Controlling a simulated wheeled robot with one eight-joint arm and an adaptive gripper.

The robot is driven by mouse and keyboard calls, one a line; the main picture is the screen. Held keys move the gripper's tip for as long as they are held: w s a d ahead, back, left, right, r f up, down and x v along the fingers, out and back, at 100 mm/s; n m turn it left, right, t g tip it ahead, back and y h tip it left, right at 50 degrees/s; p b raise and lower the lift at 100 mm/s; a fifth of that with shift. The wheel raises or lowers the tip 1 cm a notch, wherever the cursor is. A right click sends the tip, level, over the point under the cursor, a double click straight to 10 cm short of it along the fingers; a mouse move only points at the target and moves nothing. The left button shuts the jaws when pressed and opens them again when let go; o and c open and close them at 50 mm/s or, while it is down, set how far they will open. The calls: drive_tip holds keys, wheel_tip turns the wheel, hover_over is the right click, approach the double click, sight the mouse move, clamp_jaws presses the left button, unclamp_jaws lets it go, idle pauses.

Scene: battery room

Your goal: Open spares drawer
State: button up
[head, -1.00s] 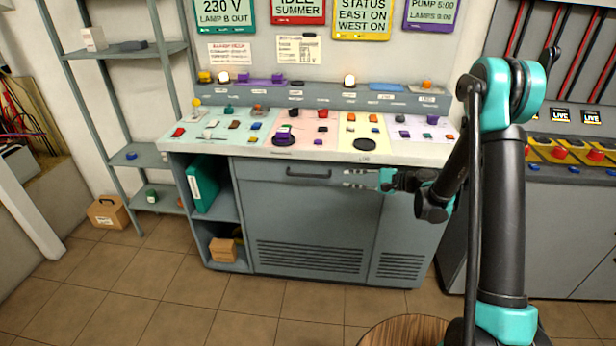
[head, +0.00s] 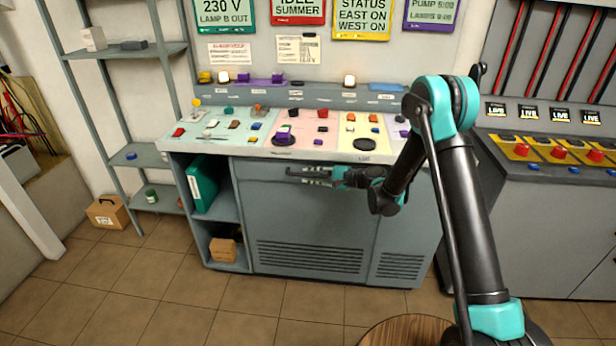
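The spares drawer (head: 262,176) appears to be the upper front of the grey console cabinet, just under the sloping desk. Its front looks flush with the cabinet, so it is shut. Its dark bar handle (head: 292,173) shows at the left of my gripper (head: 308,176), which covers the handle's right part. My gripper comes in from the right, with its fingers pointing left. The fingers look apart, one above and one below the handle's line. I cannot tell whether they touch the handle.
The sloping desk (head: 330,155) above holds several coloured buttons and knobs. Open shelves with a teal binder (head: 202,184) and a cardboard box (head: 223,249) are at the cabinet's left. A round wooden top (head: 400,332) stands in front.

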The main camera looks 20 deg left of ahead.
drive_tip(key=shift+a+f, duration=0.15)
drive_tip(key=shift+a, duration=0.45)
clamp_jaws()
